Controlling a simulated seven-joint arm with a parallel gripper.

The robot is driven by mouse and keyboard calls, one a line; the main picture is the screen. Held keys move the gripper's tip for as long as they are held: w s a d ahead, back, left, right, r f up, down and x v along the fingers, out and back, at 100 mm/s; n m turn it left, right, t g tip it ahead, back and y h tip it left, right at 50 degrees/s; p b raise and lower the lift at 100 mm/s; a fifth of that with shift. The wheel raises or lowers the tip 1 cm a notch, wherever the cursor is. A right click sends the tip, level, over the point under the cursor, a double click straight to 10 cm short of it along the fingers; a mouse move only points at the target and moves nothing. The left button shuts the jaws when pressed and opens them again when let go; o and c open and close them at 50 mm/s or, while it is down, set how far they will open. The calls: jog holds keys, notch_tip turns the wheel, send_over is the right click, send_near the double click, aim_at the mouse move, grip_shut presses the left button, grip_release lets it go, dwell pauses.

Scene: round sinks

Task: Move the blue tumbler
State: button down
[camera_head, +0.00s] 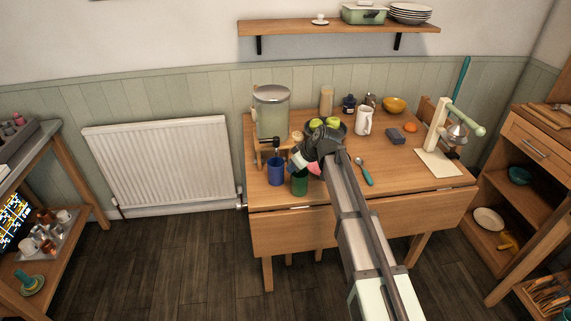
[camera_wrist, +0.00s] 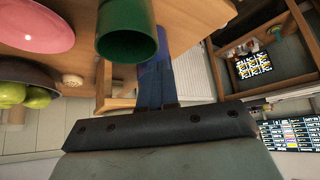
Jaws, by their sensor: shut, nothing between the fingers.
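The blue tumbler (camera_head: 276,172) stands upright near the front left edge of the wooden table, below the dispenser's tap. It also shows in the wrist view (camera_wrist: 153,82), partly covered by the green tumbler and my gripper. My gripper (camera_head: 297,160) is shut and empty, above the table just right of the blue tumbler; in the head view it appears apart from it.
A green tumbler (camera_head: 300,184) stands close to the right of the blue one. A drink dispenser (camera_head: 271,112) is behind. A pink dish (camera_wrist: 35,24) and a bowl of green apples (camera_wrist: 42,74) are nearby. A spoon (camera_head: 364,172) lies right, with bare tabletop around it.

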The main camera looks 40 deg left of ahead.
jog(key=d, duration=0.8)
jog(key=shift+s, duration=0.2)
jog(key=c, duration=1.9)
grip_release()
